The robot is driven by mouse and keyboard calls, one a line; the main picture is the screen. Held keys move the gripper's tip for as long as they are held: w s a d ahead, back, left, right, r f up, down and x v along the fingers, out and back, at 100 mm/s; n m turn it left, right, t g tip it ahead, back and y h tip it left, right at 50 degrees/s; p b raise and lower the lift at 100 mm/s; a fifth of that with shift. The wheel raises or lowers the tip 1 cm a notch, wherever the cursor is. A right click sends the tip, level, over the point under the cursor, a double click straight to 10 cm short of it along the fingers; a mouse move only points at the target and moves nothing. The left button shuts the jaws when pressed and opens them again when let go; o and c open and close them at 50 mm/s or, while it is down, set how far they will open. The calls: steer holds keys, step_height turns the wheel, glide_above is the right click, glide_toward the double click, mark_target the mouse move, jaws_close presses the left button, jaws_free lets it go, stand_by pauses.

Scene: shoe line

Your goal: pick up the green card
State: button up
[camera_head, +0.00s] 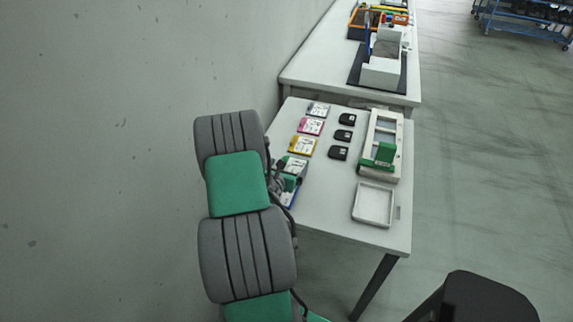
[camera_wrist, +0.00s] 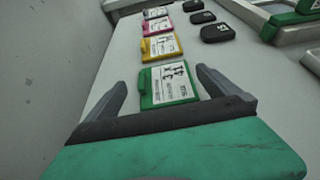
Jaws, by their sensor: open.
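The green card (camera_wrist: 150,97), with a white printed label, lies on the white table between the two fingers of my open gripper (camera_wrist: 161,78) in the wrist view. The fingers stand on either side of it, apart from it, and nothing is held. In the head view the green card (camera_head: 297,165) is partly covered by my gripper (camera_head: 288,180) at the left side of the table.
Beyond it lie a yellow card (camera_head: 301,146), a pink card (camera_head: 310,126) and a grey card (camera_head: 318,109). Black pieces, including one (camera_head: 343,135), lie to their right. A fixture with a green part (camera_head: 382,155) and a white tray (camera_head: 357,204) are further right. A wall borders the left.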

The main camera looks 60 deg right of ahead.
mark_target(297, 158)
steer(key=x, duration=0.4)
steer(key=s+p+x, duration=0.1)
steer(key=x, duration=0.1)
steer(key=shift+w+f, duration=0.1)
steer(key=shift+a, duration=0.15)
steer(key=c, duration=1.2)
steer(key=shift+o, duration=0.2)
